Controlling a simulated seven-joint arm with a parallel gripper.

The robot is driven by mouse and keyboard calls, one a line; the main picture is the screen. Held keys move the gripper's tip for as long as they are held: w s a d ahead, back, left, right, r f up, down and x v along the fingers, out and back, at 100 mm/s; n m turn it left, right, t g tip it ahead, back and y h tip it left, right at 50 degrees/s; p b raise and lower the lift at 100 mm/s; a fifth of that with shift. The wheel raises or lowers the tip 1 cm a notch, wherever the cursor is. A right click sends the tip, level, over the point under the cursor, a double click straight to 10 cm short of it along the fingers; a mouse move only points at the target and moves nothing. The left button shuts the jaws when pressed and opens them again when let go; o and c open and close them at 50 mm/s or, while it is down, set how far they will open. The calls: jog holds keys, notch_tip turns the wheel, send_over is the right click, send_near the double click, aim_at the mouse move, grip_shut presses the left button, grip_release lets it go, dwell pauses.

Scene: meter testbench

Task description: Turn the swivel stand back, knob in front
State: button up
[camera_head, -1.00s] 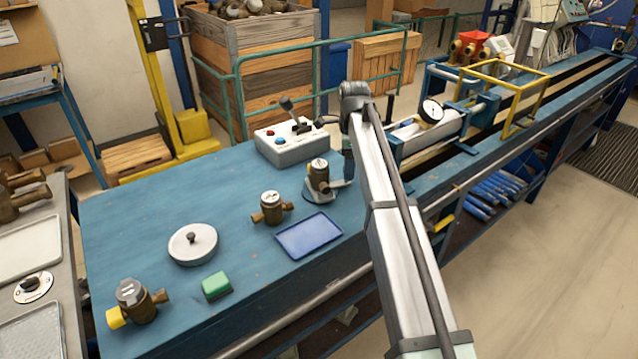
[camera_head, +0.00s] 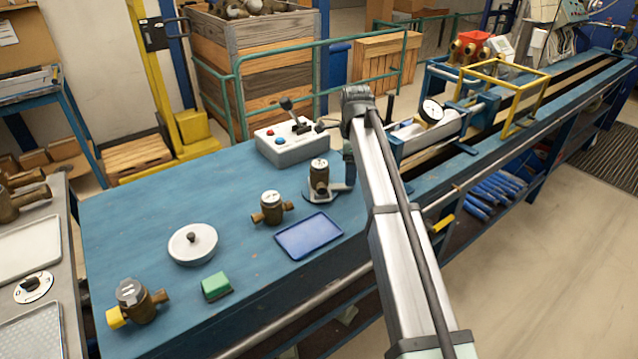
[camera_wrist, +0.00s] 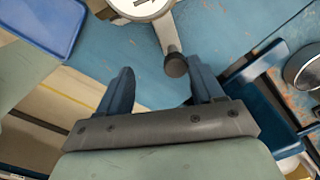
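The swivel stand (camera_head: 311,196) is on the blue bench in the head view, a low round base carrying a brass meter (camera_head: 319,176) with a white dial. In the wrist view, the white dial (camera_wrist: 138,8) is at the top edge, and a metal lever runs from the stand to a dark knob (camera_wrist: 176,66). My gripper (camera_wrist: 163,70) is open, blue fingers apart. The knob shows between the fingertips, nearer the right finger; I cannot tell whether they touch. In the head view the lever points right, towards my gripper, and the knob is hidden by my arm.
A blue tray (camera_head: 309,236) and another brass meter (camera_head: 271,208) are close in front and left. A grey control box (camera_head: 291,147) stands behind the stand. The bench rig (camera_head: 430,125) is right.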

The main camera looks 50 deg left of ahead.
jog(key=shift+s+d, duration=0.25)
jog(key=shift+d, duration=0.05)
jog(key=shift+s+d, duration=0.4)
jog(key=shift+s, duration=0.1)
jog(key=shift+s+d, duration=0.35)
jog(key=shift+s, duration=0.2)
jog(key=shift+o, duration=0.2)
jog(key=o, duration=0.4)
jog(key=shift+r, duration=0.15)
